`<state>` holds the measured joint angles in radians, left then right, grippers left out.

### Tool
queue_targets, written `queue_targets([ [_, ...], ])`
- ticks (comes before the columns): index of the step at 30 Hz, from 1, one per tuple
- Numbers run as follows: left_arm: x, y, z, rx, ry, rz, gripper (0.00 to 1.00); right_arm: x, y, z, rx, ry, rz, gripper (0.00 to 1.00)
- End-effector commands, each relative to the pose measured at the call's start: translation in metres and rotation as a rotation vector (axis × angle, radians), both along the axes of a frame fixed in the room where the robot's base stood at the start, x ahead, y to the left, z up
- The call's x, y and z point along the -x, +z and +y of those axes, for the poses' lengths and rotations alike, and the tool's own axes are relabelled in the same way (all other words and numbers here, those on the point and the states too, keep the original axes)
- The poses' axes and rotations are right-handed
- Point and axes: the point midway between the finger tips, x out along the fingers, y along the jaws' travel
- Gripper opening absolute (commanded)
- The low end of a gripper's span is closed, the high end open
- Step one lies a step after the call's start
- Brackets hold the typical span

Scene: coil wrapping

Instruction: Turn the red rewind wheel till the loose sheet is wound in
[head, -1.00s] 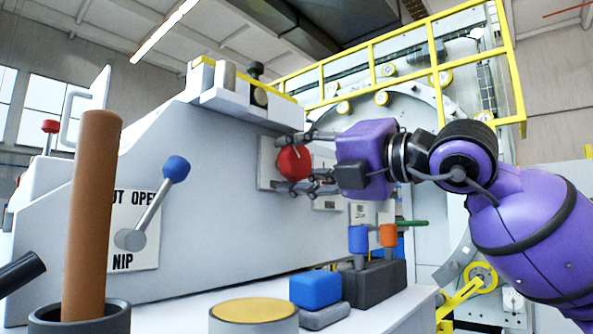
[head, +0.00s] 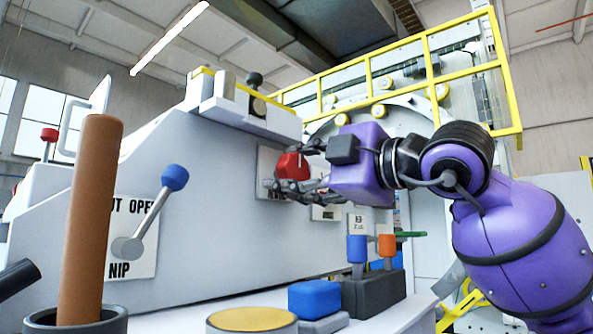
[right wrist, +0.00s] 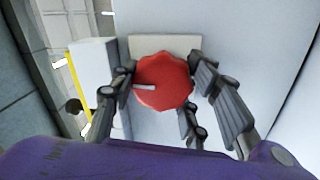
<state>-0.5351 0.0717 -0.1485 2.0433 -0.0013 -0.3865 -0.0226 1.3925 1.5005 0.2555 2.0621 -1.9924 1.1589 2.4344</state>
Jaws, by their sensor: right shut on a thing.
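The red rewind wheel (head: 291,167) is a scalloped knob on a pale plate on the side of the grey machine. My right gripper (head: 296,172) reaches it from the right and is shut on it, with fingers above and below in the head view. In the right wrist view the red wheel (right wrist: 163,82) sits between the fingers, and a white pointer mark on its face points left. The fingers cover part of the wheel's rim. The loose sheet cannot be made out in these views. My left gripper is not in view.
A blue-tipped lever (head: 174,178) stands on the NIP panel at the left. A brown post (head: 90,215) rises in front. A blue block (head: 314,298), a yellow-topped round (head: 252,319) and blue and orange knobs (head: 357,248) stand below the wheel. A yellow railing (head: 430,75) runs behind.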

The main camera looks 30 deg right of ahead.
Motion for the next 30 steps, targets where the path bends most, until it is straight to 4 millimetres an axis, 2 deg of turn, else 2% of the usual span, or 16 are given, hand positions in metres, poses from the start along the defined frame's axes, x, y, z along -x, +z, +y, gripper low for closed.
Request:
queue_targets([
  [1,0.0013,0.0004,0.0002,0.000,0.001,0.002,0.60,0.0019,0.0060,-0.0015,-0.019,-0.001,-0.010,0.17],
  [8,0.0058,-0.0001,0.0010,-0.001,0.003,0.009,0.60,0.0019,0.0066,-0.0024,-0.058,-0.003,0.002,0.16],
  [20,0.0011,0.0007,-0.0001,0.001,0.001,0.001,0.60,0.0024,0.0081,-0.0031,-0.064,-0.003,0.001,0.17],
  [21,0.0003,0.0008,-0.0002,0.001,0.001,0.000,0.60,0.0025,0.0082,-0.0032,-0.064,-0.003,0.001,0.46],
  [24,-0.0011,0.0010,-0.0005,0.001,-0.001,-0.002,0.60,0.0023,0.0075,-0.0029,-0.062,-0.004,0.003,0.59],
  [30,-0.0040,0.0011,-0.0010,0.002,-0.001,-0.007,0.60,0.0012,0.0044,-0.0019,-0.060,-0.002,0.009,0.59],
])
